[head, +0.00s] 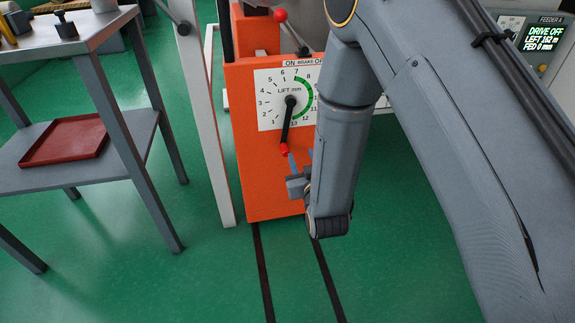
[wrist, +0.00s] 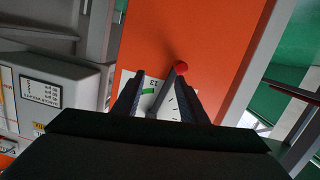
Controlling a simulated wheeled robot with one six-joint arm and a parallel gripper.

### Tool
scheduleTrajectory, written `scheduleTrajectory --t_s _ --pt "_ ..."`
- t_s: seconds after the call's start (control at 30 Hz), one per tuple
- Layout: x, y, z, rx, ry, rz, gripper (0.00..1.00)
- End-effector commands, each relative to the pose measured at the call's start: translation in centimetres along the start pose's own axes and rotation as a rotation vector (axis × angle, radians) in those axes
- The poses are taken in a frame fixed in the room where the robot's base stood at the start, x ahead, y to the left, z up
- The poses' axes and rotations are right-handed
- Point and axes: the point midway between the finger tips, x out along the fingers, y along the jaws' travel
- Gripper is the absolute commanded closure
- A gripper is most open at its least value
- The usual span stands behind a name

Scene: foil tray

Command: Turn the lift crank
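The lift crank (head: 287,124) is a dark arm on a white dial (head: 267,110) marked LIFT mm, on the front of an orange cabinet (head: 262,190). It points almost straight down, and its red knob (head: 284,149) hangs near the dial's lower edge. My gripper (head: 301,160) is just below and right of the knob, partly hidden by my arm. In the wrist view the fingers (wrist: 161,78) are apart. The crank arm (wrist: 168,90) shows between them, with the red knob (wrist: 181,68) near the right fingertip. Contact cannot be told.
A brake lever with a red ball (head: 281,15) is above the dial, by an ON BRAKE OFF label (head: 302,63). A light post (head: 207,130) stands left of the cabinet. A grey table (head: 140,135) with a red tray (head: 65,140) is at left. Green floor (head: 200,285) is clear in front.

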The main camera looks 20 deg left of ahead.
Motion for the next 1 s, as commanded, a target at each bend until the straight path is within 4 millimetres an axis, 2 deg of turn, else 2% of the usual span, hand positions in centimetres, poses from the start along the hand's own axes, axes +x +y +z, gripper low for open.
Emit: scheduleTrajectory --t_s 0.03,0.23,0.37,0.8,1.0 --pt "0.4 -1.3 1.6 -0.01 0.038 -0.012 0.61" --pt "0.4 -3.5 2.5 -0.027 0.141 -0.027 0.61" --pt "1.0 -3.8 2.3 -0.028 0.159 -0.028 0.61" --pt "7.0 -3.9 1.4 -0.028 0.156 -0.027 0.61" --pt "7.9 -3.9 1.2 -0.028 0.155 -0.027 0.61"
